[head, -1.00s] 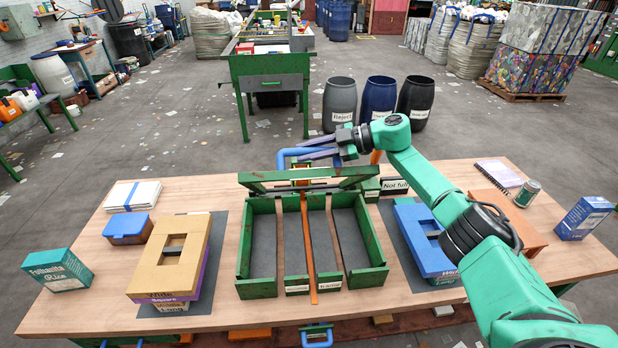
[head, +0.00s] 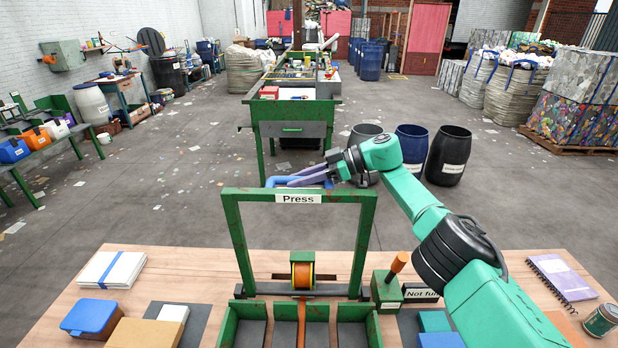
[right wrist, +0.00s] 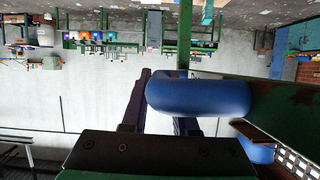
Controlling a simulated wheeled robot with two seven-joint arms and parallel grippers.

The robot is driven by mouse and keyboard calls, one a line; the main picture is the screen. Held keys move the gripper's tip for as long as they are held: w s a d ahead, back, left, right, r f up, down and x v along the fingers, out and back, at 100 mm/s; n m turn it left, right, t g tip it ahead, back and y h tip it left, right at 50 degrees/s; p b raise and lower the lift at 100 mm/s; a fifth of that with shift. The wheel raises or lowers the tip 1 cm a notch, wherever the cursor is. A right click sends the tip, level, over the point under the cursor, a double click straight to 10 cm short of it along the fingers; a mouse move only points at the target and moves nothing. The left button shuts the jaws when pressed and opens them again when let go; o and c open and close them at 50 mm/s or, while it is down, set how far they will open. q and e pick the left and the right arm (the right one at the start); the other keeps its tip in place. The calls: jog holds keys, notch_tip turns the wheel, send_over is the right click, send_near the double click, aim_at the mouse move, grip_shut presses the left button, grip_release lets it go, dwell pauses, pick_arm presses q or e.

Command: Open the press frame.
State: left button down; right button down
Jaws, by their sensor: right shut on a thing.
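The green press frame (head: 232,235) stands about upright at the back of the green tray bed (head: 228,327), with a "Press" label (head: 298,199) on its top bar. A blue handle (head: 276,182) sits at the top bar. My right gripper (head: 308,177) is shut on this handle, reaching over from the right. In the right wrist view the blue handle (right wrist: 200,97) lies between the two dark fingers. My left gripper is not in view.
An orange strap reel (head: 302,275) sits between the frame's posts. A green block with an orange lever (head: 387,292) stands just right of the frame. Blue and cardboard boxes lie on the bench. Beyond the bench is open floor, then barrels (head: 410,150) and a green table (head: 293,130).

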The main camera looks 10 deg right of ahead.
jog(key=shift+w+d+f, duration=0.1)
jog(key=shift+w+f, duration=0.1)
jog(key=shift+f, duration=0.2)
jog(key=shift+s, duration=0.15)
jog(key=c, duration=0.7)
grip_release()
jog(key=shift+w, duration=0.3)
